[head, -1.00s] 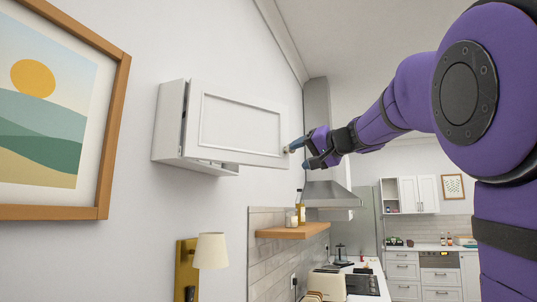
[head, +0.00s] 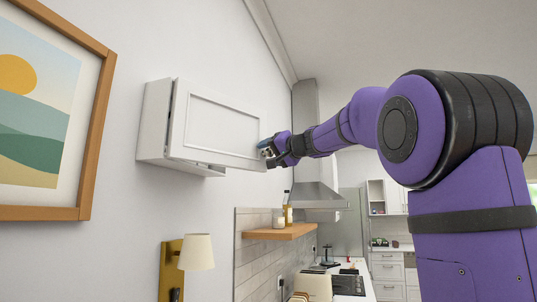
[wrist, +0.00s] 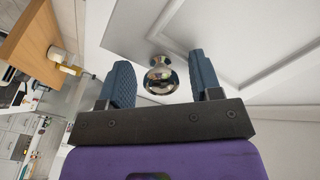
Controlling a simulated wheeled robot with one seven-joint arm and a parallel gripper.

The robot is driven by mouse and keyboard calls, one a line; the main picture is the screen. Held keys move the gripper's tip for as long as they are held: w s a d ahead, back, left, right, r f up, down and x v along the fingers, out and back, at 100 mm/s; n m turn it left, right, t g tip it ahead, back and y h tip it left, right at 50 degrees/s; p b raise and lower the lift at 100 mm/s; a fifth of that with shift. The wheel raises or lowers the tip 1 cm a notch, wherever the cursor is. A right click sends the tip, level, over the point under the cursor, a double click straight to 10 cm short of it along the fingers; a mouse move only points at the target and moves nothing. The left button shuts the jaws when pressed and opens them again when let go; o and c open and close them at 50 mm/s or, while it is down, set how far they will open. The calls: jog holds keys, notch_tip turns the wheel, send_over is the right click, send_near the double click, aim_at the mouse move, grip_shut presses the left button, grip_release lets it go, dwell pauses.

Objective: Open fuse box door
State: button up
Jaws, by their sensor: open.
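The fuse box (head: 152,122) is a white wall cabinet with a framed, panelled door (head: 215,125). A narrow dark gap shows along the door's left edge; I cannot tell whether the door is ajar. My gripper (head: 270,147) is at the door's lower right edge and hides most of the knob in the head view. In the wrist view, the shiny round knob (wrist: 161,76) lies between the two blue fingers of my open gripper (wrist: 164,75). Space shows on both sides of the knob, with the white door (wrist: 220,35) behind it.
A wooden shelf (head: 272,233) with jars is below right of the box. A wall lamp (head: 197,252) and a framed picture (head: 40,110) are at left. A range hood (head: 308,195) stands beyond. The air before the door looks clear.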

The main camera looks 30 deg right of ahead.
jog(key=shift+w, duration=0.15)
grip_shut()
